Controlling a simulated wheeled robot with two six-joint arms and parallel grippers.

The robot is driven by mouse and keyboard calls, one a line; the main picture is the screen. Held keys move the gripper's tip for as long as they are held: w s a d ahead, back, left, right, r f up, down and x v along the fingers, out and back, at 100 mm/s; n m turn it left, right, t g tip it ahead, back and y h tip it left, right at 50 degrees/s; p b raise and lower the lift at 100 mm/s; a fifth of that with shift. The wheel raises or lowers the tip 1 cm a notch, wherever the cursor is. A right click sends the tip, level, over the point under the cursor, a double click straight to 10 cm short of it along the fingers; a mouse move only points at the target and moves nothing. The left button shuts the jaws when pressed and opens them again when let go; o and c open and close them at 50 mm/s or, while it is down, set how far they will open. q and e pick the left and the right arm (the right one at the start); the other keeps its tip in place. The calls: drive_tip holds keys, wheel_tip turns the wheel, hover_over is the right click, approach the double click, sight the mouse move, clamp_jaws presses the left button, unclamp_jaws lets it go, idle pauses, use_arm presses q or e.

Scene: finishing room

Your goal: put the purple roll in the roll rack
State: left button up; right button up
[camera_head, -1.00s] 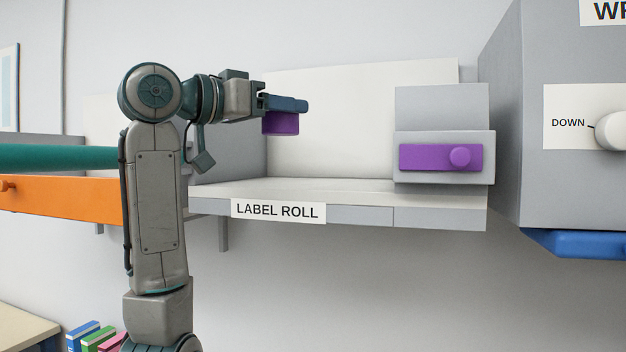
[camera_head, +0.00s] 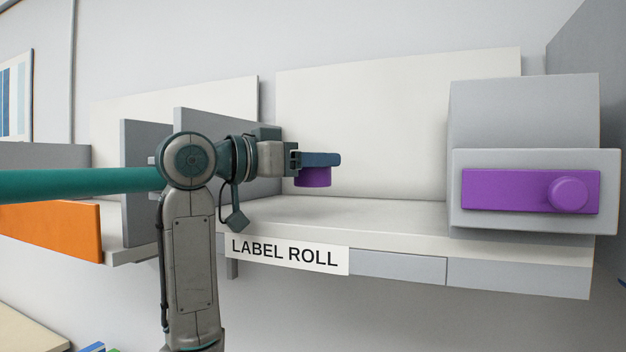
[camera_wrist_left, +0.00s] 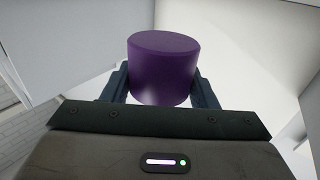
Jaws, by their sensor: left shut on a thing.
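The purple roll (camera_head: 313,178) is a short plain cylinder, held in the air above the shelf. My left gripper (camera_head: 322,160) is shut on it, and the roll hangs below the dark fingers in the head view. In the left wrist view the purple roll (camera_wrist_left: 163,72) stands between the two fingers, one at each side. A shelf (camera_head: 400,222) with a LABEL ROLL sign (camera_head: 286,254) on its front edge runs beneath the roll. Upright grey panels (camera_head: 210,130) stand behind my left arm. I cannot tell which part is the roll rack. My right gripper is not in view.
A grey box (camera_head: 525,115) with a purple front panel (camera_head: 500,190) and round knob stands at the shelf's right end. A white back panel (camera_head: 390,120) rises behind the shelf. The shelf top between gripper and box is clear. An orange panel (camera_head: 60,230) is at left.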

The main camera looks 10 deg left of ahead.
sight(295, 184)
use_arm(q)
drive_tip(key=shift+w+f, duration=0.8)
drive_tip(key=shift+w, duration=0.05)
drive_tip(key=shift+s+f+p, duration=0.3)
drive_tip(key=shift+f+p, duration=0.15)
drive_tip(key=shift+f, duration=0.1)
drive_tip(key=shift+s+f+p, duration=0.3)
drive_tip(key=shift+f+p, duration=0.15)
drive_tip(key=shift+f, duration=0.1)
drive_tip(key=shift+s+f, duration=0.1)
drive_tip(key=shift+f, duration=0.25)
drive_tip(key=shift+w+f, duration=0.15)
drive_tip(key=shift+w, duration=0.15)
drive_tip(key=o, duration=1)
drive_tip(key=shift+s, duration=0.15)
drive_tip(key=shift+s, duration=0.1)
